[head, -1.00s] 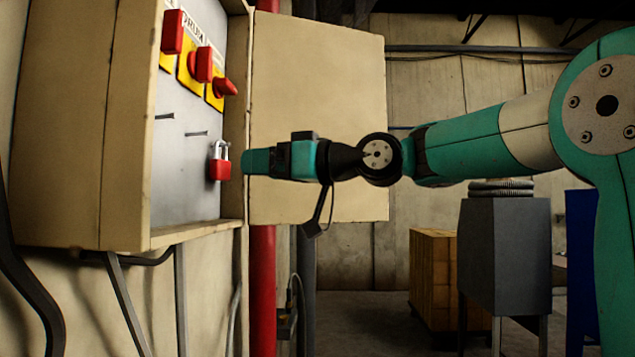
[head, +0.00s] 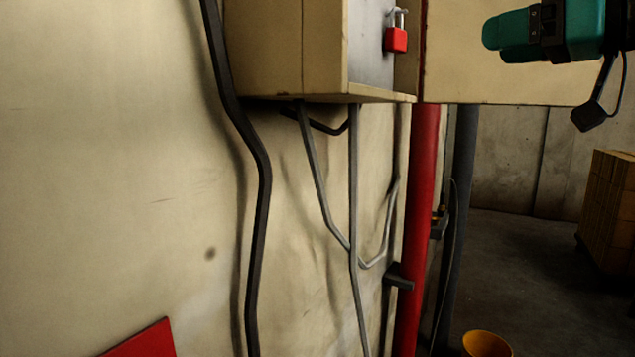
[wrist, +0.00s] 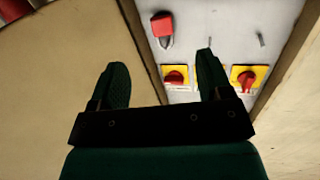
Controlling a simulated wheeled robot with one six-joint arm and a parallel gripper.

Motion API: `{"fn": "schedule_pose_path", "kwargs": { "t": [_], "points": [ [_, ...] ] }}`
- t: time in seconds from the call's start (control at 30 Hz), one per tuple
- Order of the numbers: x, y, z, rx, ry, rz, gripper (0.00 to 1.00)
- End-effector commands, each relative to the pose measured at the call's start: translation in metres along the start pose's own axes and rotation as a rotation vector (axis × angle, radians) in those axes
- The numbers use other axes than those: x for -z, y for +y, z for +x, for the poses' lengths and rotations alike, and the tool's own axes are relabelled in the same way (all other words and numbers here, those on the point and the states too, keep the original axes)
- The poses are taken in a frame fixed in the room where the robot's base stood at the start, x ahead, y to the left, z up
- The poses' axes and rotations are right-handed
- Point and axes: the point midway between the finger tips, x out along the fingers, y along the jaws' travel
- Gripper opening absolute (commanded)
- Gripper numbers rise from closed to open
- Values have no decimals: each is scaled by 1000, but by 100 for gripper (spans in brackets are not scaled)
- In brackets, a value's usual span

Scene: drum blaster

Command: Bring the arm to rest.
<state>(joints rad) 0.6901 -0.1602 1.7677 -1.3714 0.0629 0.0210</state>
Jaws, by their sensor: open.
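My gripper (head: 490,38) is at the upper right of the head view, to the right of the open electrical box (head: 325,50) and apart from it. In the wrist view my gripper (wrist: 162,62) has its two fingers spread, with nothing held between them. A red padlock (head: 396,40) hangs on the box's grey panel; it also shows in the wrist view (wrist: 162,28), beyond the fingers. Two red knobs on yellow plates, one on the left (wrist: 176,77) and one on the right (wrist: 245,80), show there too. The right finger partly covers another yellow plate between them. Most of my arm is out of view.
The open box door (head: 520,85) stands behind my gripper. Below the box run grey conduits (head: 354,220) and a red pipe (head: 415,230). A yellow bucket (head: 487,344) and a stack of tan blocks (head: 608,210) stand on the floor at right. Space beneath my gripper looks clear.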

Motion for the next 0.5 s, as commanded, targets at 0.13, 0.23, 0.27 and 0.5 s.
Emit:
{"fn": "schedule_pose_path", "kwargs": {
  "t": [0.13,0.23,0.27,0.5],
  "points": [
    [-87,-39,43,50,-232,131,72],
    [-159,-76,55,79,-446,202,72],
    [-180,-89,54,89,-513,217,72],
    [-321,-170,5,143,-1016,247,72]
  ]
}}
